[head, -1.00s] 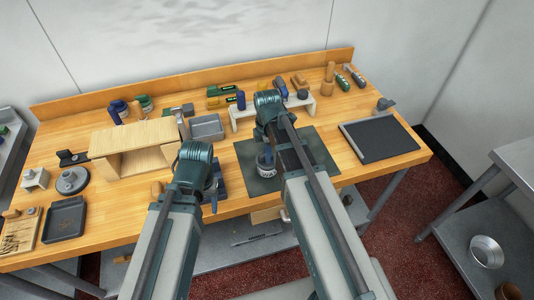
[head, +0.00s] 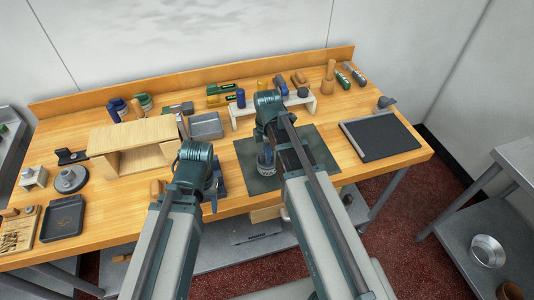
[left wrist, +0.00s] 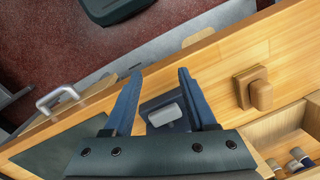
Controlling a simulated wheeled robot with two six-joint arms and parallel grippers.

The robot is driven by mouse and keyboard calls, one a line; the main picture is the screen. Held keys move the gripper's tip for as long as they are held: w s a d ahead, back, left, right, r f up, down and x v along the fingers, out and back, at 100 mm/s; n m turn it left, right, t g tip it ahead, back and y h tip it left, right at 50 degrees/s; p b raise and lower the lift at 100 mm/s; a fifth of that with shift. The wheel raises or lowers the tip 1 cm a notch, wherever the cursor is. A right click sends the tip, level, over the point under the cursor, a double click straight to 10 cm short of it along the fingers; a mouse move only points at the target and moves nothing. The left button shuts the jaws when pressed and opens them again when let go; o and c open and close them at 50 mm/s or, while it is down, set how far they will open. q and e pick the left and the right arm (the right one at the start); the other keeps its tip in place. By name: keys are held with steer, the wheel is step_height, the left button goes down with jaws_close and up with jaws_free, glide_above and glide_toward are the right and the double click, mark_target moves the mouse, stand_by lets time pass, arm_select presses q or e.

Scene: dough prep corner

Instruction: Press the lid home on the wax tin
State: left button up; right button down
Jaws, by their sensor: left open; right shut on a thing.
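The wax tin (head: 265,168), small and pale-labelled, stands on the dark green mat (head: 255,182) in the head view. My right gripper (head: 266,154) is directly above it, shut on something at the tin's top. The wrist hides most of this, so I cannot tell how the lid sits or whether it touches the tin all round. My left gripper (head: 214,195) is open near the table's front edge, left of the mat. In the left wrist view its two blue fingers (left wrist: 155,100) are apart and empty, with a dark item with a grey block (left wrist: 168,115) beyond them.
A wooden open-fronted box (head: 130,143) and a grey bin (head: 206,127) stand left of the mat. A low white rack (head: 240,122) with tools is behind it. A dark tray (head: 380,138) lies to the right. A wooden knobbed block (left wrist: 260,92) shows in the left wrist view.

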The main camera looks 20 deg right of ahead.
steer(key=shift+f, duration=0.1)
jaws_free()
stand_by(0.6)
stand_by(0.3)
steer(key=shift+r+p, duration=4.5)
steer(key=shift+r, duration=0.05)
